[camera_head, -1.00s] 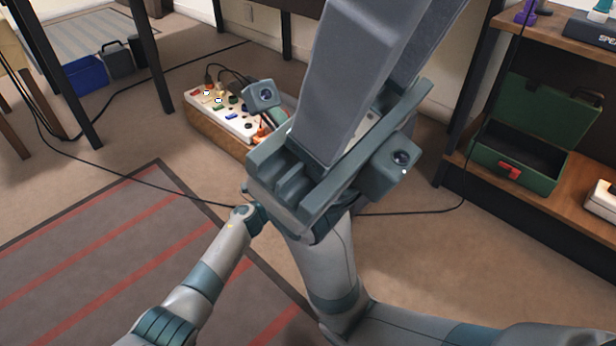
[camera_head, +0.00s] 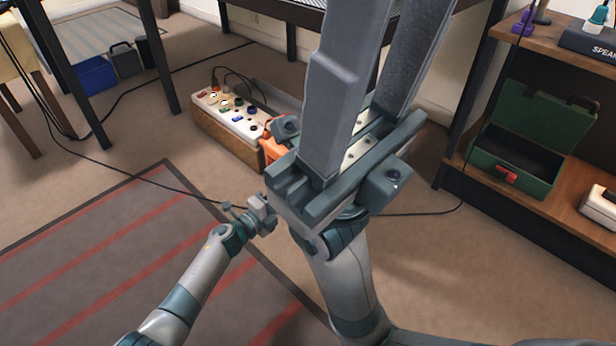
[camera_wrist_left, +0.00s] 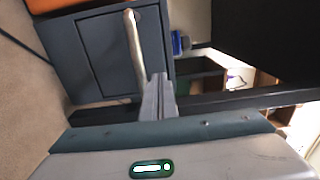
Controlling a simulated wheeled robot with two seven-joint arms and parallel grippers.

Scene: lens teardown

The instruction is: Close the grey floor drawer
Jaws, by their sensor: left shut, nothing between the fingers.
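The grey floor drawer (camera_wrist_left: 96,55) shows in the left wrist view as a dark grey front with a pale bar handle (camera_wrist_left: 133,40). My left gripper (camera_wrist_left: 158,92) is shut and empty, its fingertips near the lower end of the handle. I cannot tell whether they touch it, or how far out the drawer is. In the head view my left wrist (camera_head: 262,214) shows, but its fingers are hidden behind my right gripper. The drawer is not discernible there. My right gripper (camera_head: 378,50) is open and empty, large in front with its fingers pointing up.
A box with a white panel of coloured knobs (camera_head: 238,118) stands on the floor behind, beside an orange object (camera_head: 274,150). A striped rug (camera_head: 110,250) lies at left. A wooden shelf (camera_head: 545,205) with a green toolbox (camera_head: 515,168) stands at right. Black cables cross the floor.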

